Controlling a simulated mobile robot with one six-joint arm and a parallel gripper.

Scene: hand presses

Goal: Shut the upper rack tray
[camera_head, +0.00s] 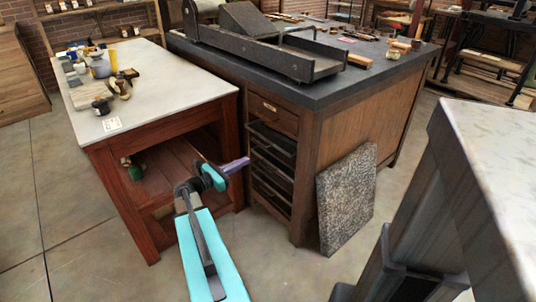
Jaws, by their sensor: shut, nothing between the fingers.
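The dark rack trays sit in the open front of the wooden cabinet (340,130), below a small drawer (273,112). The upper rack tray (272,140) is the highest of several dark trays stacked there. I cannot tell for certain how far it stands out of the cabinet. My gripper (245,162) is shut and empty, its purple fingers pointing at the rack from the left. The fingertips are close to the rack front, below the upper tray's left end in the picture. I cannot tell whether they touch anything. My arm hides part of the floor and red table.
A red wooden table (190,105) with a pale top and open shelf stands close on the left. A speckled slab (347,200) leans on the cabinet's side. A dark press bed (265,50) lies on the cabinet top. Floor is clear in front of the cabinet.

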